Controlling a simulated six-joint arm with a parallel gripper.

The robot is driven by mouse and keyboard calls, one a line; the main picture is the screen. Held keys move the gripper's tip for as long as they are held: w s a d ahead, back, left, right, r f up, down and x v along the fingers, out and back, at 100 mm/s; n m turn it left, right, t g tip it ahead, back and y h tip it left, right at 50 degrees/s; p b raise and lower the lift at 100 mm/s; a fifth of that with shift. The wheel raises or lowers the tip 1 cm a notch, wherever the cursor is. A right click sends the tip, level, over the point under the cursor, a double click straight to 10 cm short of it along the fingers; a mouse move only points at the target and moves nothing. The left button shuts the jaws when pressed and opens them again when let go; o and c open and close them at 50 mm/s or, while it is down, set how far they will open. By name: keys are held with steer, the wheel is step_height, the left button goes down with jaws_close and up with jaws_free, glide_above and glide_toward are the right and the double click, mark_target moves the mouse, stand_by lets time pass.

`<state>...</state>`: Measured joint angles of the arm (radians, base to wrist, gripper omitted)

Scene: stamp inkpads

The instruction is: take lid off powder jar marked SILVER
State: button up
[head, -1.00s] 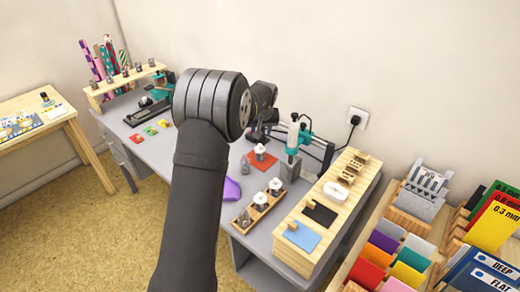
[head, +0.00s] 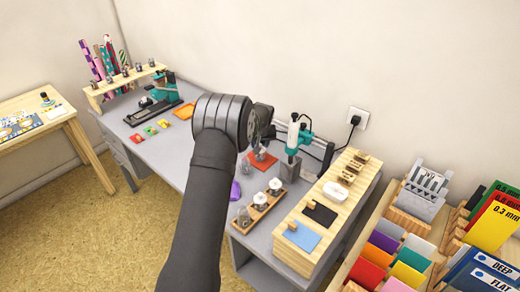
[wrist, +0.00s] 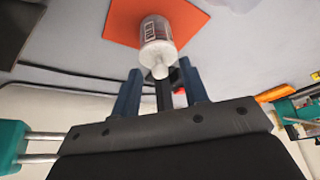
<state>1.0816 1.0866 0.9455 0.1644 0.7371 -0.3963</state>
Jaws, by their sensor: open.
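In the wrist view, a clear jar (wrist: 155,27) with a dark-printed label and a pale knobbed lid (wrist: 159,55) stands at an orange-red mat (wrist: 187,22). The label is too small to read. My gripper (wrist: 159,68) is open, with its two blue fingers on either side of the lid's knob end. I cannot tell whether they touch it. In the head view the mat (head: 265,161) shows just right of my arm, and my fingers are hidden behind the arm.
A wooden rack (head: 268,204) with several knobbed jars stands in front of the mat. A teal and white press (head: 298,138) stands to its right, with a wooden block of pads (head: 300,262) nearer. A purple item (head: 235,190) lies left of the rack.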

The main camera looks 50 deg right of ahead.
jaws_close()
